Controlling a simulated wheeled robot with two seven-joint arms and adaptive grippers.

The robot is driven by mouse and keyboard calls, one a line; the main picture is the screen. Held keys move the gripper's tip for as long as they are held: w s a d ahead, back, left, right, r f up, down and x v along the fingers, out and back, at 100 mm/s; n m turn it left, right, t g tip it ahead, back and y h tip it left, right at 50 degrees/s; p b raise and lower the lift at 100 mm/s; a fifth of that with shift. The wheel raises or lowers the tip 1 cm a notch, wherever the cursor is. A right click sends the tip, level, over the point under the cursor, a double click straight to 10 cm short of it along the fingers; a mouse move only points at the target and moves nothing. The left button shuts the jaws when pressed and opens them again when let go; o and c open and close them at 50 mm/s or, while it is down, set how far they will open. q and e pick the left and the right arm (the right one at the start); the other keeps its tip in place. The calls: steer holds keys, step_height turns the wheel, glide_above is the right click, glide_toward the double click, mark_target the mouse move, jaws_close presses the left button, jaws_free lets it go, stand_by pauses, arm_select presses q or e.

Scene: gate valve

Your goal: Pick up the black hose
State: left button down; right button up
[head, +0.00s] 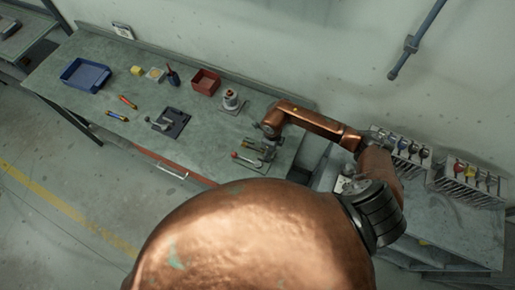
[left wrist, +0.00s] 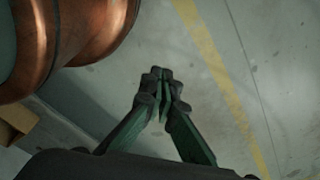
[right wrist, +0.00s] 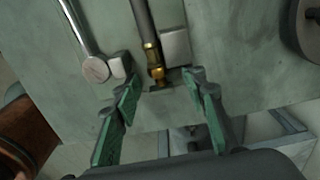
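The black hose (right wrist: 143,22) shows in the right wrist view as a dark tube ending in a brass fitting (right wrist: 153,58), lying on the grey-green workbench (right wrist: 70,95). My right gripper (right wrist: 165,82) is open, its two green-padded fingers apart on either side of the fitting's end, not closed on it. In the head view my right arm reaches over the bench's right end; the hose is hard to make out there among the small metal parts. My left gripper (left wrist: 162,80) is shut and empty, above the floor away from the bench.
A metal block (right wrist: 176,46) sits right beside the fitting, and a silver lever (right wrist: 88,45) lies to its left. Round grey part (right wrist: 307,28) at right. The bench also bears a blue tray (head: 85,75), a red bin (head: 206,81) and a black plate (head: 172,122).

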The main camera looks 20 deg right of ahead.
steer(key=c, duration=0.9)
jaws_close()
arm_select(q)
steer(key=shift+s, duration=0.35)
